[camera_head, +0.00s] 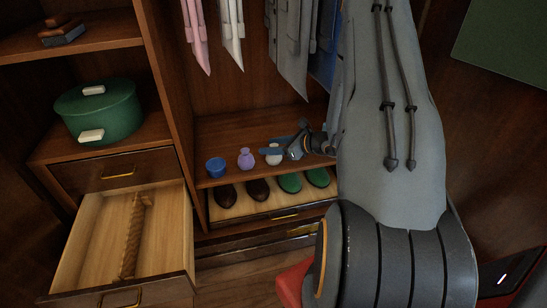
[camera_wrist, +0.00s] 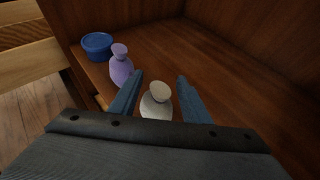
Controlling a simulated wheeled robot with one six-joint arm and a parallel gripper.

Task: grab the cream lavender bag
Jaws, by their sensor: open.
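The cream lavender bag (camera_head: 274,159) stands on the wooden shelf of the armoire, right of a purple bag (camera_head: 246,158). In the wrist view the cream bag (camera_wrist: 156,103) shows its round knotted top; its lower part is hidden behind my gripper's body. My gripper (camera_head: 281,139) is at the bag, reaching in from the right. In the wrist view the blue fingers of my gripper (camera_wrist: 160,84) are open, one on each side of the cream bag, with a visible gap on both sides. The fingers hold nothing.
A blue tub (camera_head: 215,167) stands left of the purple bag (camera_wrist: 120,66). Brown shoes (camera_head: 258,190) and green shoes (camera_head: 290,182) sit below the shelf. Clothes (camera_head: 289,45) hang above. An open drawer (camera_head: 171,235) juts out at left. The shelf behind the bags is clear.

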